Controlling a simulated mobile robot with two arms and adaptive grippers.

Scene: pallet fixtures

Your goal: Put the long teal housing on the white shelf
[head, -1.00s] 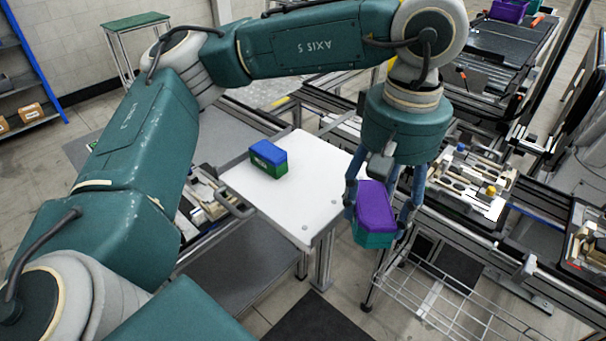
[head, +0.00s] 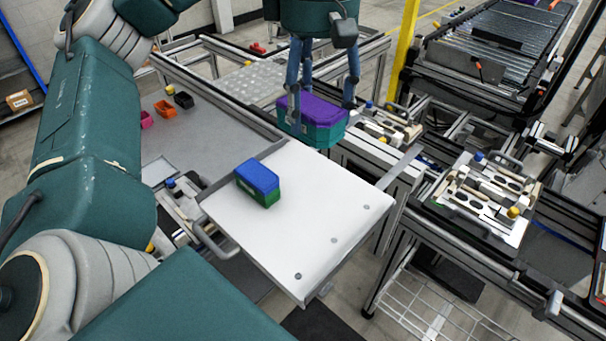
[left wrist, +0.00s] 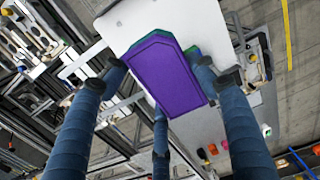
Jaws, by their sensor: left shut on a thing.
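The long teal housing (head: 320,134) has a purple top and hangs upright in my left gripper (head: 320,102), whose fingers are shut on its sides. It appears above the far edge of the white shelf (head: 318,215); the gap beneath it cannot be judged. In the left wrist view the purple top (left wrist: 165,75) fills the space between the fingers, with the white surface (left wrist: 150,20) behind it. A shorter housing with a blue top and green body (head: 259,180) sits on the shelf's left part. My right gripper is not in view.
The shelf's middle and right are clear. A fixture pallet (head: 485,195) lies on the conveyor at right, another (head: 385,128) beyond the shelf. Small bins, including an orange one (head: 165,108), stand on the grey surface at left. A yellow post (head: 405,45) rises behind.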

